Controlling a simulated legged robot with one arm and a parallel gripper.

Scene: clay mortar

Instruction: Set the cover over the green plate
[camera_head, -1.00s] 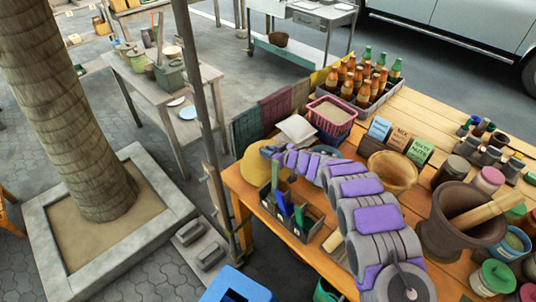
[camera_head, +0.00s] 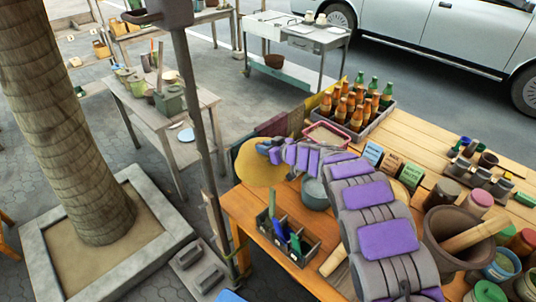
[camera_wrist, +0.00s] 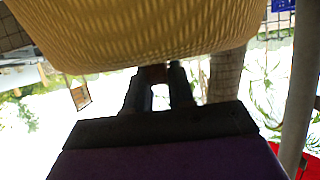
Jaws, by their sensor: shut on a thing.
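The cover (camera_head: 258,168) is a yellow, rounded, woven dome at the table's left back edge in the head view. Its ribbed weave (camera_wrist: 140,35) fills the top of the wrist view. My gripper (camera_head: 268,148) is at the cover's upper right side in the head view. In the wrist view the dark fingers (camera_wrist: 160,78) are shut at the cover's lower edge, with a small brownish part between their tips. The cover appears held above the table. I cannot make out a green plate; the cover or my arm may hide it.
A grey bowl (camera_head: 315,194) and a tool caddy (camera_head: 288,241) stand near my arm on the wooden table (camera_head: 240,208). A pink basket (camera_head: 328,136), bottle crate (camera_head: 374,124), upright cards (camera_head: 391,164) and mortar (camera_head: 462,240) stand beyond or right. A post (camera_head: 200,110) rises left.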

